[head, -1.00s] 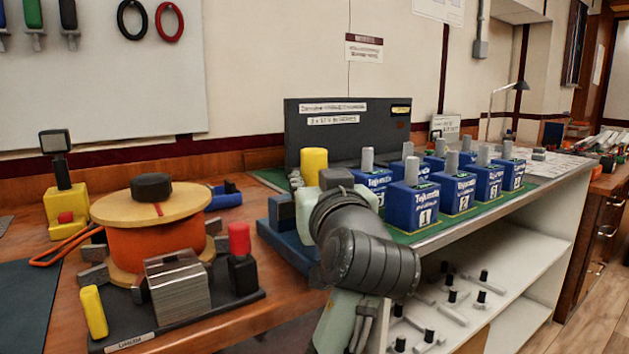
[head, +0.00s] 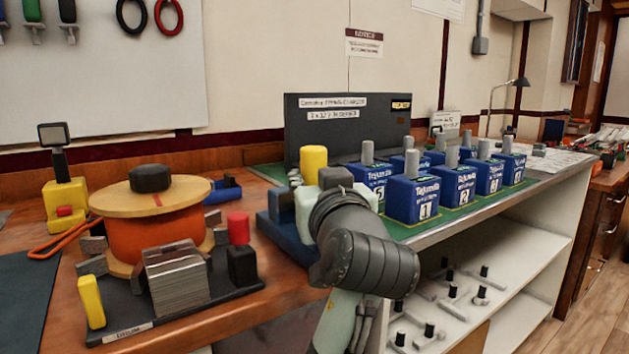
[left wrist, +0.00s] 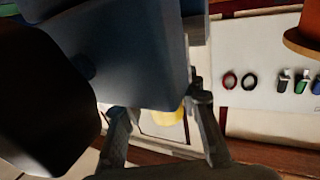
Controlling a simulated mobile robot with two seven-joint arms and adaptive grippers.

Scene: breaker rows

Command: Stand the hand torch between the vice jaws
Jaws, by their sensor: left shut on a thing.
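The hand torch looks like the yellow cylinder (head: 314,162) that stands about upright at the blue vice (head: 285,238). In the left wrist view, a bit of yellow torch (left wrist: 168,117) shows between the fingers, beside a large blue body. I cannot tell whether the torch touches the jaws or the vice floor. My right gripper is not in view.
Blue numbered breakers (head: 412,198) stand in rows on a green mat right of my left wrist. A cable drum (head: 155,235) on a dark base, with a grey stack (head: 176,280), fills the bench at left. A dark panel (head: 345,125) stands behind.

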